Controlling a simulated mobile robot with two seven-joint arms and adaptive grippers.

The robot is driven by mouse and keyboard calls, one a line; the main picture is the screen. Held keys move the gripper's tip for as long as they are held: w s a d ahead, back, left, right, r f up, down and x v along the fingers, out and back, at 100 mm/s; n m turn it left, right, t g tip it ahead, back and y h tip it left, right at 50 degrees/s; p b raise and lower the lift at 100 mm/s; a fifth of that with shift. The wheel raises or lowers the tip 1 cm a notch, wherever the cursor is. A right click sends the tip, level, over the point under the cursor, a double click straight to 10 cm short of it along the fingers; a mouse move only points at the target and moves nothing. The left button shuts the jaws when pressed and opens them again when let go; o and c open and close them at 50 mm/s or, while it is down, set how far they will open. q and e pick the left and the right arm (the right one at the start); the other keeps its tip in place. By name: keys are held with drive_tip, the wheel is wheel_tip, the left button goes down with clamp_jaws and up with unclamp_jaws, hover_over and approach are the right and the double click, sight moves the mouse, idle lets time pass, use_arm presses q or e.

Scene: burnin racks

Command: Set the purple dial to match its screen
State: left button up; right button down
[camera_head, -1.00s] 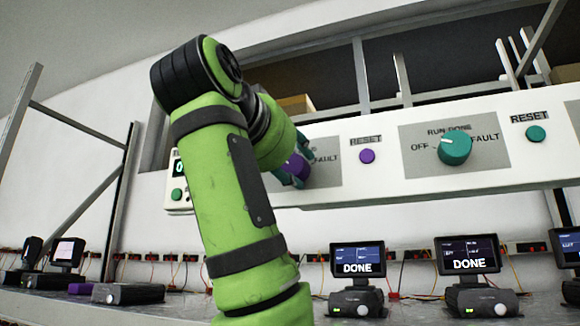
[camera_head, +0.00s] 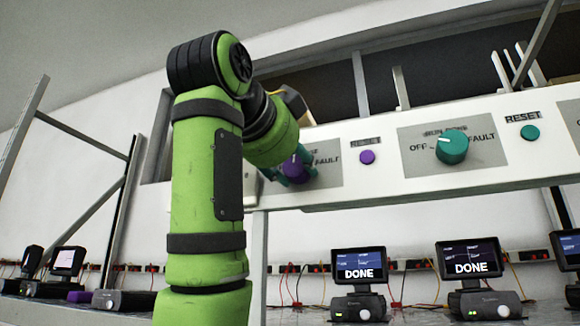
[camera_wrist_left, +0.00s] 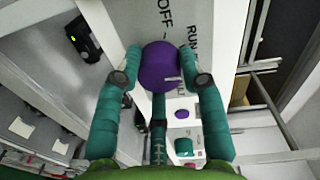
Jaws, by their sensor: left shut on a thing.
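The purple dial (camera_head: 295,170) is on the white control panel (camera_head: 385,188), partly hidden by my left gripper (camera_head: 300,165) in the head view. In the left wrist view the purple dial (camera_wrist_left: 160,70) sits between the two teal fingers of my left gripper (camera_wrist_left: 160,62), which is shut on it. OFF and RUN show on the grey plate; FAULT is partly covered. Two screens, one left (camera_head: 358,264) and one right (camera_head: 470,257), both read DONE; I cannot tell which belongs to the purple dial. My right gripper is not in view.
A teal dial (camera_head: 453,147) and teal button (camera_head: 530,132) are farther right on the panel. A purple button (camera_head: 367,157) is just right of the purple dial. Several devices and wires line the shelf below. Metal rack posts stand at left.

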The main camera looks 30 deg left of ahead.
use_arm(q)
drive_tip(key=m, duration=0.4)
drive_tip(key=shift+d+r+m, duration=0.1)
drive_tip(key=shift+m, duration=0.2)
idle(0.3)
drive_tip(key=o, duration=1.1)
drive_tip(key=shift+d, duration=0.1)
drive_tip(key=shift+o, duration=0.2)
drive_tip(key=shift+w+d, duration=0.15)
drive_tip(key=shift+w, duration=0.1)
drive_tip(key=v, duration=0.7)
drive_tip(key=shift+s, duration=0.3)
drive_tip(key=shift+w+d, duration=0.1)
drive_tip(key=shift+d, duration=0.1)
